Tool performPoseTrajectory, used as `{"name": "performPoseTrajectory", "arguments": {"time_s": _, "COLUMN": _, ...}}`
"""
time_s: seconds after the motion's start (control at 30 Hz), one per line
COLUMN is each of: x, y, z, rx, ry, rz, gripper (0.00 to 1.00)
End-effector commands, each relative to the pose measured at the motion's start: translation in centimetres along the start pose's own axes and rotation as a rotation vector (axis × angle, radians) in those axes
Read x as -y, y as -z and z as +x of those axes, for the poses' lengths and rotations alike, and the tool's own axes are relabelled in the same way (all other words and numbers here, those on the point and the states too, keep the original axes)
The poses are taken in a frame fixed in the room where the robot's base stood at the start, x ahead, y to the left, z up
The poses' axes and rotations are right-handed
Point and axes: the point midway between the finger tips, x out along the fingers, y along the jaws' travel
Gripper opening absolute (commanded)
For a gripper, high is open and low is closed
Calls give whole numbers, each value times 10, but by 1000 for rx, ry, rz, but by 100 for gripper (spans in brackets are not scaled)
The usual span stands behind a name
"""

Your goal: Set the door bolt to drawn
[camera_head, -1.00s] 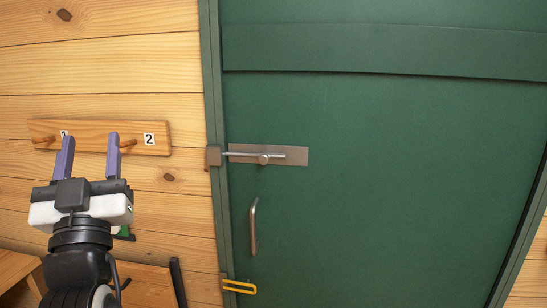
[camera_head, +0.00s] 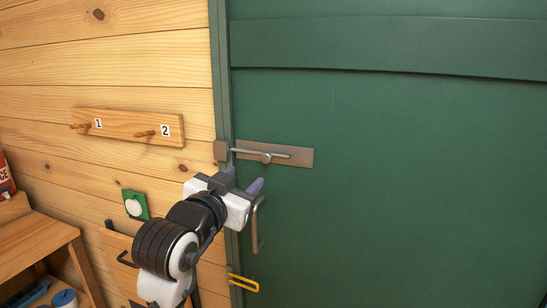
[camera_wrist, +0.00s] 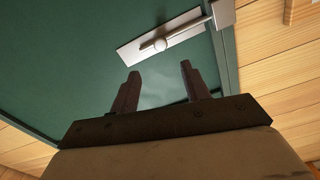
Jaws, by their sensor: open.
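The door bolt (camera_head: 272,154) is a grey rod with a round knob (camera_head: 266,158) on a brown-grey plate (camera_head: 301,157) on the green door (camera_head: 400,180). Its left end reaches toward a small keeper block (camera_head: 221,150) on the frame. My gripper (camera_head: 243,182) is below and left of the bolt, apart from it. In the wrist view my gripper (camera_wrist: 158,82) is open and empty, with the bolt knob (camera_wrist: 160,44) beyond the fingertips.
A vertical door handle (camera_head: 257,226) is just below my gripper, and a yellow hasp (camera_head: 243,283) is lower on the door edge. A peg rack (camera_head: 128,125) is on the wooden wall. A wooden bench (camera_head: 40,250) stands lower left. The door right of the bolt is clear.

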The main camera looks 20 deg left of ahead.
Motion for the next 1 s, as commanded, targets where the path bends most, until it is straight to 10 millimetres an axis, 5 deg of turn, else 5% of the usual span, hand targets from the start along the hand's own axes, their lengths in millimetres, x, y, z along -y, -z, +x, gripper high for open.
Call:
{"name": "performPoseTrajectory", "arguments": {"time_s": 0.6, "x": 0, "y": 3, "z": 115, "rx": 0, "ry": -1, "rz": -2, "gripper": 47}}
{"name": "performPoseTrajectory", "arguments": {"time_s": 1.0, "x": 0, "y": 1, "z": 133, "rx": -2, "ry": 1, "rz": 0, "gripper": 47}}
